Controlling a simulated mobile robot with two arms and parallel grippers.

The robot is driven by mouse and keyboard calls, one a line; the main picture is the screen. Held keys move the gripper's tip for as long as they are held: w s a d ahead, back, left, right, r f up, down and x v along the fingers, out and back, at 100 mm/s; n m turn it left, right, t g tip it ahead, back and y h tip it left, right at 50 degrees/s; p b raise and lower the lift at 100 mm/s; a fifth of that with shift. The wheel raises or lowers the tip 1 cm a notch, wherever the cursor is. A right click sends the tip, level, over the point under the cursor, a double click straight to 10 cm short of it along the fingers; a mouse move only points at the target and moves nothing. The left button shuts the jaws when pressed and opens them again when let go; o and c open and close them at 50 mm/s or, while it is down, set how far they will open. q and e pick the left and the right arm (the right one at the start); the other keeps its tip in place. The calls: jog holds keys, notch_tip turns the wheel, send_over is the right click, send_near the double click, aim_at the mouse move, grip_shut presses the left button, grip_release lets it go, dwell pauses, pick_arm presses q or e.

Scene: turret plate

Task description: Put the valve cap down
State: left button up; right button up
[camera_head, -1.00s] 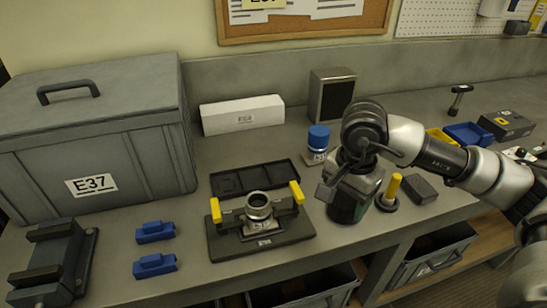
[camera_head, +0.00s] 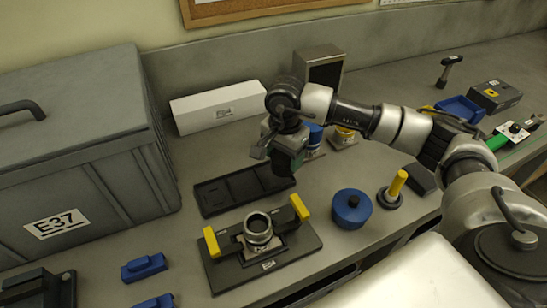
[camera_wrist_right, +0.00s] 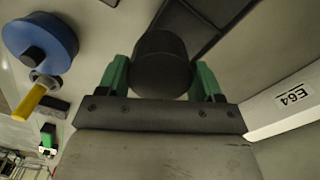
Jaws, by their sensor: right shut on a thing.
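My right gripper (camera_head: 284,158) is over the right end of the black compartment tray (camera_head: 222,197). In the right wrist view its green fingers (camera_wrist_right: 162,82) are shut on a dark round cap (camera_wrist_right: 162,60), which I take to be the valve cap. The tray also shows behind the cap in that view (camera_wrist_right: 212,14). The gripper hides most of the cap in the head view, and I cannot tell whether the cap touches the tray. My left gripper is not in view.
A fixture (camera_head: 258,232) with yellow handles stands in front of the tray. A blue round part (camera_head: 351,207) and a yellow-handled tool (camera_head: 395,188) are to the right. A blue-capped jar (camera_head: 314,135) is close behind the gripper. A white box (camera_head: 217,107) stands at the back.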

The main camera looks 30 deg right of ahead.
jog(key=w+f, duration=0.2)
jog(key=w, duration=0.1)
jog(key=shift+w+a+p, duration=0.1)
jog(key=shift+a+p, duration=0.25)
jog(key=shift+a, duration=0.05)
jog(key=shift+f, duration=0.2)
notch_tip(320, 180, down, 3)
jog(key=shift+f+p, duration=0.15)
jog(key=shift+p, duration=0.7)
jog(key=shift+f, duration=0.2)
jog(key=shift+f+b, duration=0.2)
jog(key=shift+b, duration=0.1)
jog(key=o, duration=0.9)
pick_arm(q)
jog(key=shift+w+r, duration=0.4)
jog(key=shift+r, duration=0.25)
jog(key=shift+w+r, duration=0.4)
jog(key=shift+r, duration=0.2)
pick_arm(e)
jog(key=shift+o, duration=0.2)
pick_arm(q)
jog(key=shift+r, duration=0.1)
pick_arm(e)
jog(key=shift+r, duration=0.2)
